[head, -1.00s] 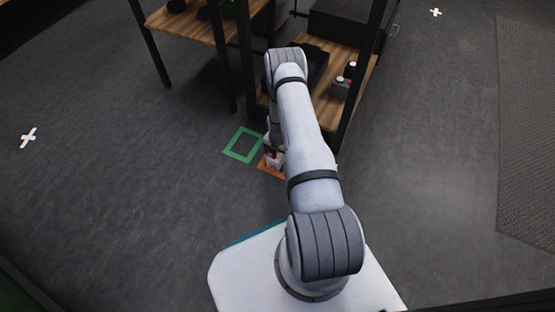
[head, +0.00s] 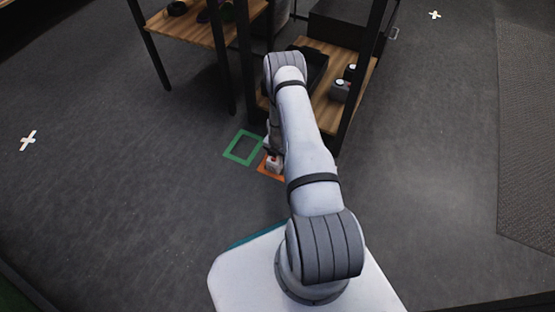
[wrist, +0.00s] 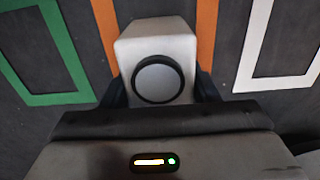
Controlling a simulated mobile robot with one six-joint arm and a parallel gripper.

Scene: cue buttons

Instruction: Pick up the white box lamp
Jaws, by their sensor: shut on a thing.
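The white box lamp (wrist: 158,40) shows in the wrist view with a round grey disc in a black ring facing the camera. In the head view the white box lamp (head: 274,164) shows small, left of my forearm, over the orange outline (head: 263,169). My gripper (wrist: 160,90) has a dark finger on each side of the box and is shut on it. In the head view my gripper (head: 272,147) is partly hidden by my arm. I cannot tell whether the box touches the floor.
A green outline (wrist: 72,62) lies left of the box and a white outline (wrist: 252,60) right of it. A wooden shelf (head: 325,112) with black posts stands just behind, holding a dark tray and small devices (head: 341,90). Open floor lies to the left.

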